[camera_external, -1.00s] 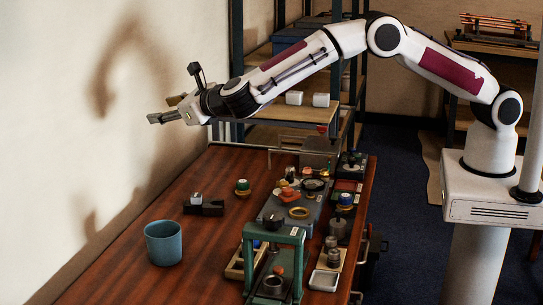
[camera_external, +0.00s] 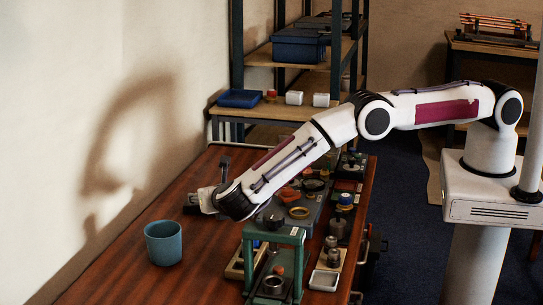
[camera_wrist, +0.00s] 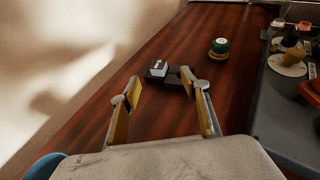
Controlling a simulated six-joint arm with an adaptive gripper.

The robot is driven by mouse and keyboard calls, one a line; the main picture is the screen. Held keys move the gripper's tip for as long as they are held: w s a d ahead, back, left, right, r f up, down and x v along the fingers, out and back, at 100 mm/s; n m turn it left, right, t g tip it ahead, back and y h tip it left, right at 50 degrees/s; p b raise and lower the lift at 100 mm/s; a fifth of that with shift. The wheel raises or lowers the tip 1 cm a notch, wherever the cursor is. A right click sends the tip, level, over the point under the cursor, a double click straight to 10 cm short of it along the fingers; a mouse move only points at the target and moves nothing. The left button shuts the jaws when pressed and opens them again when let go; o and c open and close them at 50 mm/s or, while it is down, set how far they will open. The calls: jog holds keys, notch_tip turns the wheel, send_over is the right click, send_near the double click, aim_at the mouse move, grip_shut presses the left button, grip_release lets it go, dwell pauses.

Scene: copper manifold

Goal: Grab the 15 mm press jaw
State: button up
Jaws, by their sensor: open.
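In the wrist view a small dark block with a pale, marked top (camera_wrist: 158,69) sits on the wooden table, with a darker low piece beside it to the right. I take this to be the press jaw; its size marking is not readable. My gripper (camera_wrist: 160,90) is open and empty, its two yellow-padded fingers apart and pointing toward the block. The block appears just beyond and between the fingertips, with no clear contact. In the external view my wrist and gripper (camera_external: 203,200) are low over the table and largely hide the block.
A green-topped round part (camera_wrist: 220,46) stands right of the block. A blue mug (camera_external: 163,243) stands at the near left. A green press frame (camera_external: 274,236) and crowded trays of parts fill the right side. The table's left part is mostly clear.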

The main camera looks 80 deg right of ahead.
jog(key=shift+d+f, duration=0.1)
jog(key=shift+f, duration=0.05)
jog(key=shift+x, duration=1.15)
jog(key=shift+w+d+f, duration=0.15)
jog(key=shift+w+x, duration=0.2)
jog(key=shift+x, duration=2.05)
jog(key=shift+f, duration=0.1)
